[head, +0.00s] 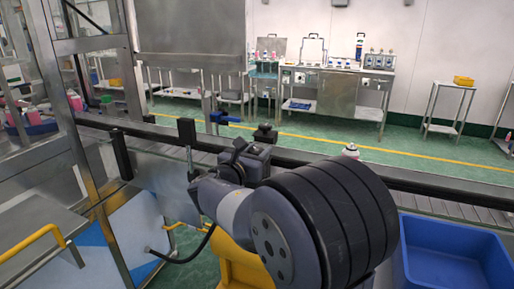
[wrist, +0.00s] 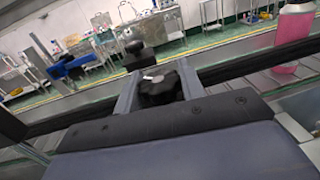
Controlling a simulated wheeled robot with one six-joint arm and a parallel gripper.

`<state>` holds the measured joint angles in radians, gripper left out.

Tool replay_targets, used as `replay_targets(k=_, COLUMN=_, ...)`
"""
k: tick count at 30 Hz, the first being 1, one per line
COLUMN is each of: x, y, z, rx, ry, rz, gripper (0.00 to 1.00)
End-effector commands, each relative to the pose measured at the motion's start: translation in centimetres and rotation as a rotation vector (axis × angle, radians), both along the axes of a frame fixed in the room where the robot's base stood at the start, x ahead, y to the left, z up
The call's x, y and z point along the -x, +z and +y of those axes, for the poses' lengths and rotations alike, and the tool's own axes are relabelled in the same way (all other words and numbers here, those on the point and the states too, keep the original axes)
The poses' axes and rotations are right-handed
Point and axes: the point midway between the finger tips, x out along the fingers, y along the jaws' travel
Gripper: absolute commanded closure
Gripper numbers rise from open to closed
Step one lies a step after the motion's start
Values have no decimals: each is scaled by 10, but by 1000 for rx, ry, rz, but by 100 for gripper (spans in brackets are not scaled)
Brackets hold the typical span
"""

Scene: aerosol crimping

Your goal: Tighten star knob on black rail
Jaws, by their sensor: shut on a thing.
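In the wrist view, the black star knob (wrist: 158,88) sits between the two grey fingers of my gripper (wrist: 158,90), which is shut on it. Its lobed edge shows between the fingertips; its lower part is hidden by the gripper body. The black rail (wrist: 235,68) runs slantwise just behind the knob. In the head view, the black rail (head: 440,184) crosses from left to right. My arm hides the knob and the fingers there.
A black fitting (wrist: 138,54) stands just beyond the knob. A pink container (wrist: 290,45) is at the right in the wrist view. A blue bin (head: 455,255) stands at the lower right. A black upright post (head: 187,135) is left of my arm. Benches stand against the far wall.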

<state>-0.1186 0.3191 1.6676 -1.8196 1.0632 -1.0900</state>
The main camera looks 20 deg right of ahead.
Motion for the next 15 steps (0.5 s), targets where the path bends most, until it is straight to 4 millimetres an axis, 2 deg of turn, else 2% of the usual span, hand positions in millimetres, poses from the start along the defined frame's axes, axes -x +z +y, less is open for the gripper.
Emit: replay_targets(k=15, x=-1, y=6, z=1, rx=1, ry=-477, rz=6, gripper=85)
